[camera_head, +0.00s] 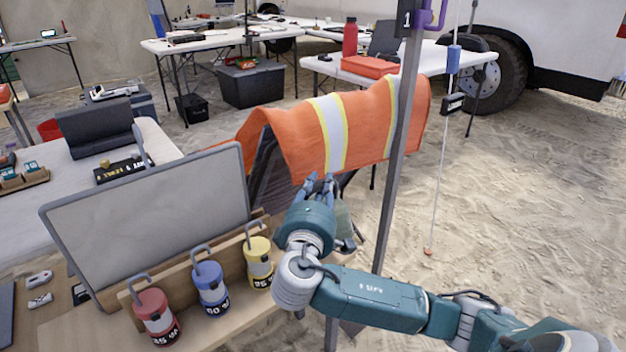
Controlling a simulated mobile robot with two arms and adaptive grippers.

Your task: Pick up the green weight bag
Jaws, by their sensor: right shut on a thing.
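My right gripper (318,185) is over the right end of the wooden rack, shut, its fingers pointing away from the camera. A grey-green thing, which looks like the green weight bag (343,222), shows just behind and right of the gripper, mostly hidden by it. I cannot tell how high it is held. A red weight bag (157,318), a blue one (211,289) and a yellow one (259,262) hang in a row along the wooden rack (180,285), each with a grey hook on top. My left gripper is not in view.
A grey-framed board (150,225) stands behind the rack. An orange vest with reflective stripes (365,125) drapes just beyond the gripper. A grey pole (395,160) rises close to its right. Sandy ground (530,200) at the right is mostly open.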

